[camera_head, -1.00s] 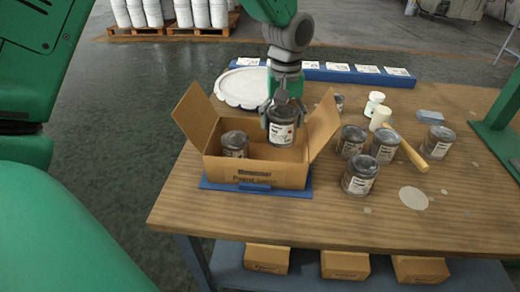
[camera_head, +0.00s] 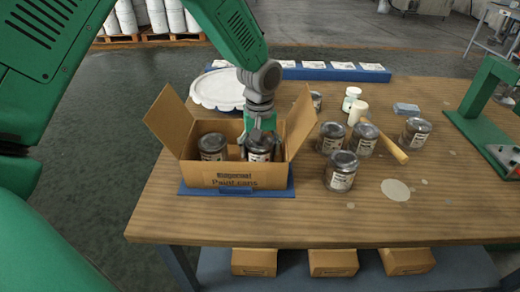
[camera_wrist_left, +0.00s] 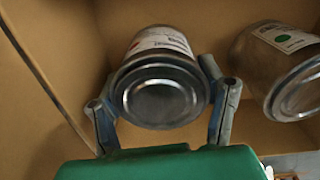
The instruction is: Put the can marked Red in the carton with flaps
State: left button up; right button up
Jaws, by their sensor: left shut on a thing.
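The carton with flaps (camera_head: 237,179) stands open on a blue base at the table's left, flaps spread. My left gripper (camera_head: 260,140) reaches down into its right half and is shut on a grey can (camera_head: 259,153) with a pale label. In the left wrist view the same can (camera_wrist_left: 160,92) sits between the two fingers, with a small reddish mark on its label; its word is not legible. Another can (camera_head: 212,148) stands in the carton's left half; in the wrist view its label shows a green dot (camera_wrist_left: 290,41). My right gripper is not in view.
Several grey cans (camera_head: 341,171) stand right of the carton, near a mallet (camera_head: 392,148) and white jars (camera_head: 351,97). A scalloped white tray (camera_head: 218,91) lies behind the carton. A green stand (camera_head: 485,105) is at the right. The table's front strip is clear.

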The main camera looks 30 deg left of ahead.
pick_arm(q)
jog(key=shift+d, duration=0.2)
jog(key=o, duration=1.2)
jog(key=shift+r, duration=0.1)
jog(key=shift+r, duration=0.3)
notch_tip(320, 180, up, 11)
jog(key=shift+r+p, duration=0.2)
jog(key=shift+p, duration=0.6)
